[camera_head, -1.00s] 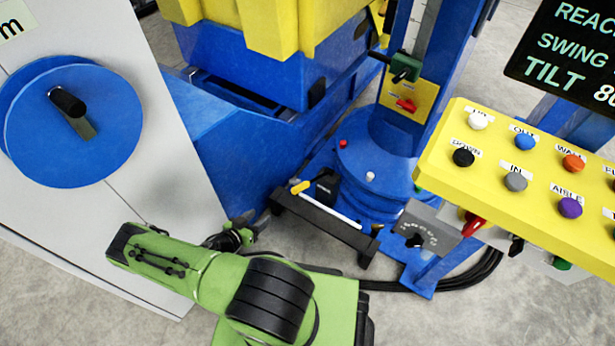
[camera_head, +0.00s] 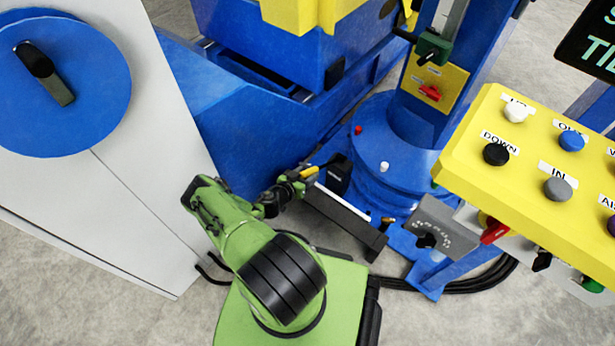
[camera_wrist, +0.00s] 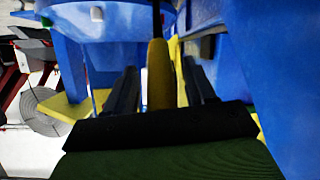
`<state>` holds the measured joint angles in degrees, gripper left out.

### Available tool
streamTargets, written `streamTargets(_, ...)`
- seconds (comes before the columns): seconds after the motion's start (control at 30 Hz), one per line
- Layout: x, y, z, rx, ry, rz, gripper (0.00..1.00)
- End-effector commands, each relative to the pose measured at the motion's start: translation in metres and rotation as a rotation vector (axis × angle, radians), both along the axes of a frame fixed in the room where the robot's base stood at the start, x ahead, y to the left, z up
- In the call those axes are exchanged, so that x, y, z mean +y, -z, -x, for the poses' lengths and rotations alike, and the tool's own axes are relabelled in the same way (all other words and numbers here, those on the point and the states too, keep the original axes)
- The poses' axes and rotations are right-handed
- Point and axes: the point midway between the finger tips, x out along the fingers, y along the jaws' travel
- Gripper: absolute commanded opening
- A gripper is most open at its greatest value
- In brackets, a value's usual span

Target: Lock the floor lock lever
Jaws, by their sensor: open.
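The floor lock lever has a yellow handle (camera_head: 311,171) beside a black block (camera_head: 337,176) at the foot of the blue machine. In the wrist view the yellow handle (camera_wrist: 159,75) stands upright between my two dark fingers, with a gap showing on either side. My gripper (camera_head: 300,175) is at the handle in the head view, and its open fingers also show in the wrist view (camera_wrist: 160,92). The lower part of the handle is hidden behind the gripper's dark palm.
A black bar with a white strip (camera_head: 343,204) lies low just right of my gripper. The yellow button panel (camera_head: 535,175) overhangs at right. A grey cabinet (camera_head: 150,165) with a blue dial stands at left. Black cables (camera_head: 450,287) cross the floor.

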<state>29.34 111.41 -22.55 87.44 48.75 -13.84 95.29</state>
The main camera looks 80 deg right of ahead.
Motion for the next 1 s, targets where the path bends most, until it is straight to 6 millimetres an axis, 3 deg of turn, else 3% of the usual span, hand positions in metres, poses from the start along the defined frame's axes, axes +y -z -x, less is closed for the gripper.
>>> streamTargets(0.33,-0.0091,0.0030,0.0031,0.000,-0.001,0.000,0.55)
streamTargets(0.7,-0.0088,0.0029,0.0028,0.000,-0.001,0.000,0.00)
streamTargets(1.0,-0.0100,0.0000,0.0032,-0.004,0.000,-0.006,0.00)
